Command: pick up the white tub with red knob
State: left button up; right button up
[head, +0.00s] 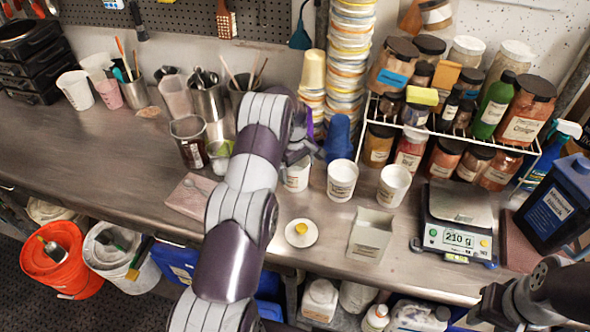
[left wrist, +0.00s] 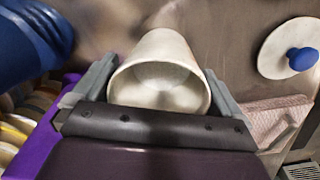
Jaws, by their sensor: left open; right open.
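A white tub (head: 297,176) stands on the steel counter, partly hidden by my left arm. My left gripper (head: 303,152) is at its top; in the left wrist view the open fingers stand either side of the open white tub (left wrist: 160,85), with small gaps. Two more white tubs, a middle one (head: 342,181) and a right one (head: 393,186), stand to its right. A white lid with a yellow knob (head: 301,232) lies in front. A white lid with a blue knob (left wrist: 301,58) shows in the left wrist view. I see no red knob. My right gripper (head: 497,305) is open and empty at the lower right.
A jar rack (head: 450,125) stands behind.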

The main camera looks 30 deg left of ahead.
pick_arm(q)
jog(key=shift+d, duration=0.1)
jog(key=c, duration=0.7)
jog(key=shift+w+r, duration=0.1)
jog(key=shift+r, duration=0.05)
jog(key=shift+c, duration=0.2)
notch_tip(320, 180, up, 10)
